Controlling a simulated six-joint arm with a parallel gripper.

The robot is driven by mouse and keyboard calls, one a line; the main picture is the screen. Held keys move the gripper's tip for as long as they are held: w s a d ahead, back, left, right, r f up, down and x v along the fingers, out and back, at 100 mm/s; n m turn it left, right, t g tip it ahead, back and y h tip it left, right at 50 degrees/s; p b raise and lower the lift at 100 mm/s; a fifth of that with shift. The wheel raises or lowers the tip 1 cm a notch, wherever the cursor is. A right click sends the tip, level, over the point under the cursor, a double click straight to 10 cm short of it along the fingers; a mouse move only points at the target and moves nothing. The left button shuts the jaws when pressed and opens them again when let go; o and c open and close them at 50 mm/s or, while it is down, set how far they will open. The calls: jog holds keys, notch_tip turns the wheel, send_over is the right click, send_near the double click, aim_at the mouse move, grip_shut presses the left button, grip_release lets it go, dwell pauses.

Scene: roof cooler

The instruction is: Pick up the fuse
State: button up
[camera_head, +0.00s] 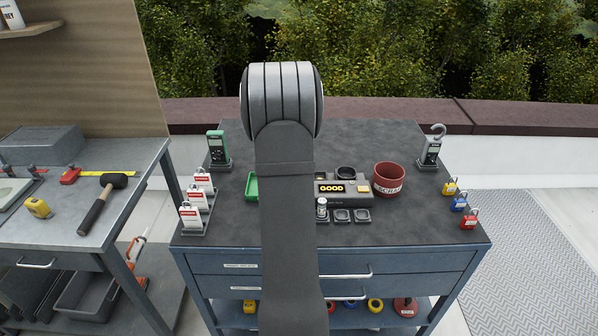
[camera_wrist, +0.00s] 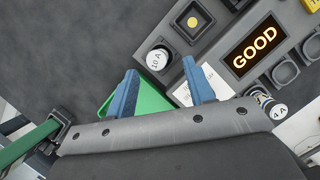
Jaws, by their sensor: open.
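Two fuses show in the wrist view. A white fuse marked 10 A (camera_wrist: 157,60) sits just beyond the gap between my fingertips, apart from them. A second fuse marked 4 A (camera_wrist: 264,107) is at the right, beside the tester; a small pale cylinder (camera_head: 321,207) in front of the tester in the head view looks like a fuse. My gripper (camera_wrist: 160,76) is open, with two blue fingers and nothing held between them. The head view hides my gripper and part of the bench behind my arm.
A tester (camera_head: 330,189) reads GOOD; its display (camera_wrist: 254,46) also shows in the wrist view. A green tray (camera_head: 252,188) lies left of it and shows under my fingers (camera_wrist: 150,102). A red cup (camera_head: 388,178) stands right. Padlocks and red-white tags line the bench (camera_head: 370,140).

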jog(key=shift+w+x, duration=0.15)
jog(key=shift+x, duration=1.4)
jog(key=shift+w+x, duration=0.1)
jog(key=shift+x, duration=1.4)
jog(key=shift+r, duration=0.15)
jog(key=shift+c, duration=0.2)
grip_shut()
